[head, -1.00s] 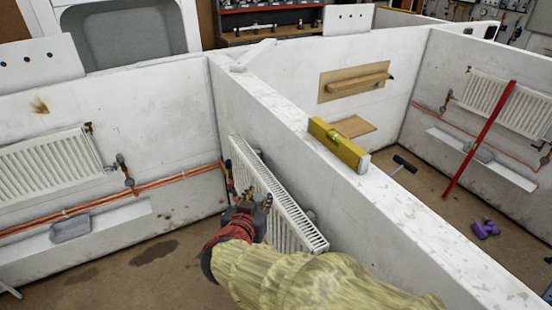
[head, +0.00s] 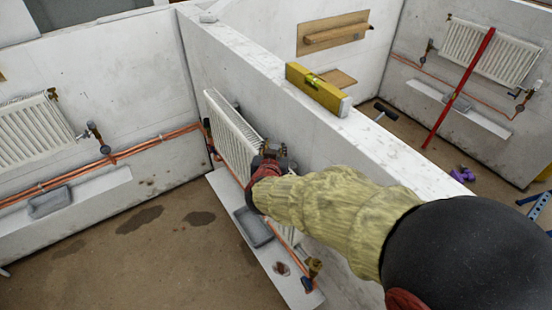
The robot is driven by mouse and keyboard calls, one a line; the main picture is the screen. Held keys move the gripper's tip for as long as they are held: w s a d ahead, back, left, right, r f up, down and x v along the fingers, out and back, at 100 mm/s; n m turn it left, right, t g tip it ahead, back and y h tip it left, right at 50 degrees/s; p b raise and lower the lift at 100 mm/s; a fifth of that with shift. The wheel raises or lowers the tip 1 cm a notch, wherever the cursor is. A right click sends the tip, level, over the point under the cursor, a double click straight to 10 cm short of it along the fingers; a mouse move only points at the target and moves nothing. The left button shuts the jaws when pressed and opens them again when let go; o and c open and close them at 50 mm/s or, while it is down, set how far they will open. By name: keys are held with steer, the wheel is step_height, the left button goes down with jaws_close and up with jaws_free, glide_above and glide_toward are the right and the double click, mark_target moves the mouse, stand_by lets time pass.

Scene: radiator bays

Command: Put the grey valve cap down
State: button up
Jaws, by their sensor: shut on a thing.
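My gripper (head: 275,156) is in front of the middle radiator (head: 228,138), near its top edge, seen from behind along my sleeved arm. It is shut, and the grey valve cap in it is too small and hidden to make out. Below it, a white ledge (head: 225,186) runs along the foot of the partition wall. A grey tray (head: 252,228) lies on this ledge, below and left of the gripper and clearly apart from it. A brass valve (head: 314,266) stands at the ledge's near end.
My arm hides part of the radiator and wall. A yellow spirit level (head: 318,88) lies on the partition top. Copper pipes (head: 150,146) run along the left wall, above another ledge with a grey tray (head: 48,202). The left floor is clear except dark stains.

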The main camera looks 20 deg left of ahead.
steer(key=shift+w+d+f, duration=0.15)
steer(key=shift+f, duration=0.2)
steer(key=shift+w+f+b, duration=0.15)
steer(key=shift+f+b, duration=0.35)
steer(key=shift+f, duration=1.1)
steer(key=shift+f, duration=0.1)
steer(key=shift+f, duration=0.15)
steer(key=o, duration=0.8)
steer(key=shift+c, duration=0.2)
